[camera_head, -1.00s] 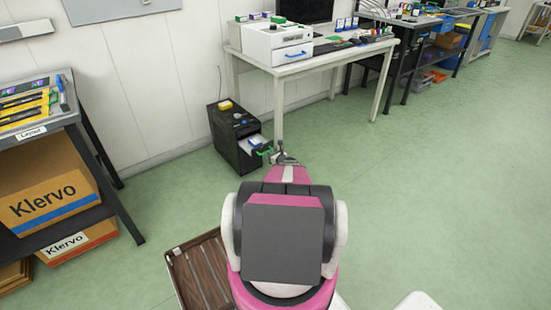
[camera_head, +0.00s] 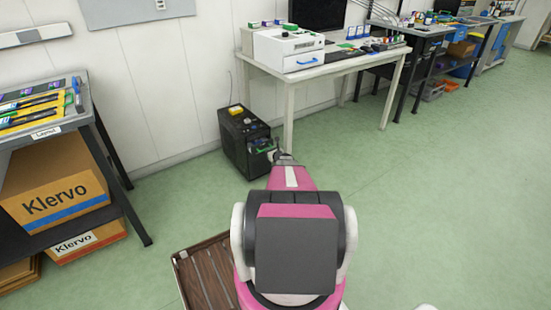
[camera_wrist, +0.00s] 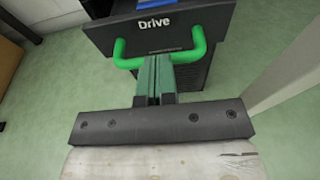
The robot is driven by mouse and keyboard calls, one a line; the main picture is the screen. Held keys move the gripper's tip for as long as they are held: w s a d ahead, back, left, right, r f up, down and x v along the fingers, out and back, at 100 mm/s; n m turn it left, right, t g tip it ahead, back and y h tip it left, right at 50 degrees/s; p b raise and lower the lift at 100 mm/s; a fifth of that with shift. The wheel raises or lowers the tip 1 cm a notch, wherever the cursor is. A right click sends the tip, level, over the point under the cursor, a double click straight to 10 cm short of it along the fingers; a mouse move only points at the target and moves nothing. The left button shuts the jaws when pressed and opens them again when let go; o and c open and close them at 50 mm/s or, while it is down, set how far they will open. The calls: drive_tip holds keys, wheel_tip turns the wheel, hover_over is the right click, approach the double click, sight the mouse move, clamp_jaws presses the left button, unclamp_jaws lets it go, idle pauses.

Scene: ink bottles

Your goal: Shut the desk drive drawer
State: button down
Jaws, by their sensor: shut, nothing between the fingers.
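The black drive unit (camera_head: 245,142) stands on the floor by the desk. Its drawer front (camera_wrist: 158,32), labelled "Drive", has a green U-shaped handle (camera_wrist: 195,50). A bit of blue (camera_wrist: 165,12) shows just above the front's top edge, so the drawer looks at least slightly open; the size of the gap cannot be told. My gripper (camera_wrist: 155,62) is shut and empty, its fingertips together at the middle of the handle bar, seemingly against it. In the head view my arm partly covers the drawer front and the fingertips.
The white desk (camera_head: 330,62) stands behind and right of the unit, its near leg (camera_head: 289,125) close to the drawer's right. A shelf (camera_head: 50,130) with cardboard boxes (camera_head: 55,185) is at left. The green floor at right is clear.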

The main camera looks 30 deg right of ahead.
sight(263, 146)
drive_tip(key=x, duration=0.2)
drive_tip(key=r+x, duration=0.1)
drive_tip(key=x, duration=0.1)
drive_tip(key=shift+w, duration=0.35)
drive_tip(key=v, duration=1.5)
drive_tip(key=s+a+r+n+g+y, duration=0.2)
drive_tip(key=a+r+n+g, duration=0.3)
drive_tip(key=a, duration=0.6)
drive_tip(key=s+a+r+n+g+y, duration=0.1)
drive_tip(key=s+a+r+n+y, duration=0.15)
drive_tip(key=a+n, duration=0.6)
drive_tip(key=s+a+r+n+g+y, duration=0.25)
drive_tip(key=a+r+n, duration=0.2)
drive_tip(key=a, duration=0.75)
drive_tip(key=s+a+r+n+g+h, duration=0.3)
drive_tip(key=s+a+r+n+h, duration=0.1)
drive_tip(key=s+n, duration=0.4)
drive_tip(key=s+a+r+n+g+h, duration=0.4)
drive_tip(key=s+a+r+n, duration=0.2)
drive_tip(key=s+a+n, duration=0.3)
drive_tip(key=shift+s+a, duration=0.3)
drive_tip(key=shift+s, duration=0.75)
